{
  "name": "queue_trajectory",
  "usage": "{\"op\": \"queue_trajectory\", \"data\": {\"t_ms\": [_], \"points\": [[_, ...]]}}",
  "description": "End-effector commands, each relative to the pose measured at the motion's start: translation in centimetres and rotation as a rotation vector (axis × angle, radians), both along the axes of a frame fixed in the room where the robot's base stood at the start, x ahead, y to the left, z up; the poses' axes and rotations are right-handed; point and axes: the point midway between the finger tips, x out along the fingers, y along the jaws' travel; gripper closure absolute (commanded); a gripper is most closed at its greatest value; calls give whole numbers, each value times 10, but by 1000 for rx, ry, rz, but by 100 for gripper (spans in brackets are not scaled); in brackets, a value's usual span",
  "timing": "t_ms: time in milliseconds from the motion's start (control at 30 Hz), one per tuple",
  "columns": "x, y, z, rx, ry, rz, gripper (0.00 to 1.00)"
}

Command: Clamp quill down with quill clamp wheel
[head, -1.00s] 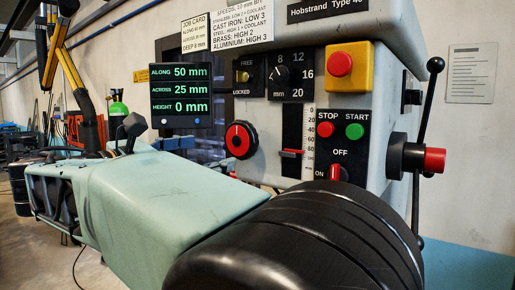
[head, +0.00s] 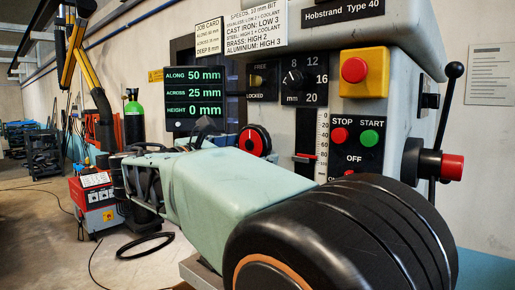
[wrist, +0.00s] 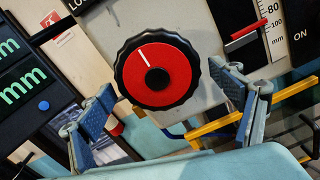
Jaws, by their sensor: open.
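The quill clamp wheel, a red disc with a black scalloped rim (head: 255,141), is on the machine front below the FREE/LOCKED panel (head: 257,82). In the head view my gripper partly hides its lower left. In the wrist view the whole wheel (wrist: 135,80) shows, with a black hub and a white mark toward the upper left. My gripper (wrist: 166,95) is open and empty. Its blue-padded fingers stand either side of the wheel's lower part in the picture, with visible gaps. I cannot tell the depth between them. The lock pointer is too small to read.
The display (head: 193,98) is left of the wheel. The red depth pointer (head: 305,157) and its scale lie to the right. The STOP button (head: 340,135), START button (head: 370,137) and yellow emergency-stop box (head: 364,88) are further right. A lever with a black ball (head: 454,70) stands at the far right.

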Motion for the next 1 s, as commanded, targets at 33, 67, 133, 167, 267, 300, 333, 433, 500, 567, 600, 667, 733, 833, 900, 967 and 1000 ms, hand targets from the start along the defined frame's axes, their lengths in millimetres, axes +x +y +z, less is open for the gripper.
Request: {"op": "queue_trajectory", "data": {"t_ms": [33,67,133,167,267,300,333,433,500,567,600,667,733,833,900,967,1000], "points": [[1,-1,0,0,0,0,15],[1,-1,0,0,0,0,15],[1,-1,0,0,0,0,15],[1,-1,0,0,0,0,15],[1,-1,0,0,0,0,16],[1,-1,0,0,0,0,21],[1,-1,0,0,0,0,24],[1,-1,0,0,0,0,35],[1,-1,0,0,0,0,43],[1,-1,0,0,0,0,50],[1,-1,0,0,0,0,54],[1,-1,0,0,0,0,57],[1,-1,0,2,-1,0,57],[1,0,-1,9,-7,0,57],[1,0,-1,22,-17,0,57],[1,0,-1,37,-29,-1,57],[1,0,-1,51,-40,-1,57]]}}
